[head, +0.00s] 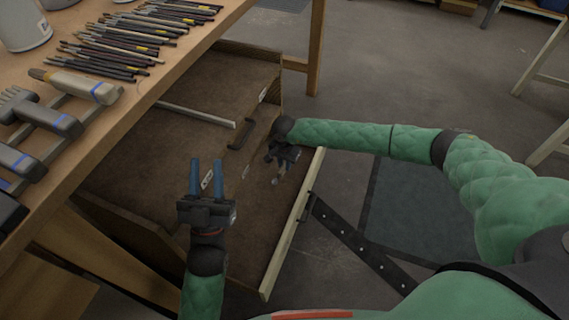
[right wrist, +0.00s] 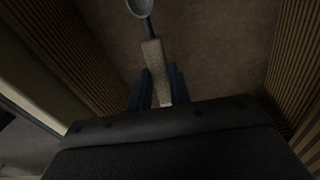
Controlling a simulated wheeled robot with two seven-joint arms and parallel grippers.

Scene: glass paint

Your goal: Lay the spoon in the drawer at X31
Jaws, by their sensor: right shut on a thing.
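The spoon shows in the right wrist view with its grey bowl (right wrist: 140,6) and pale handle (right wrist: 157,72). My right gripper (head: 281,165) is shut on the handle, with its blue fingers on both sides. In the head view the gripper is over the open drawer (head: 294,230), near the drawer's pale front edge, and the spoon is small and mostly hidden by it. Whether the spoon touches the drawer floor I cannot tell. My left gripper (head: 206,168) is open and empty, in front of the drawer unit. Small white tags are too small to read.
A wooden workbench (head: 178,72) with brushes and pencils (head: 125,42) overhangs at the left. A dark handle (head: 241,134) sits on a front behind the open drawer. Ribbed drawer walls (right wrist: 292,60) rise at both sides in the wrist view. A dark mat (head: 405,215) lies right.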

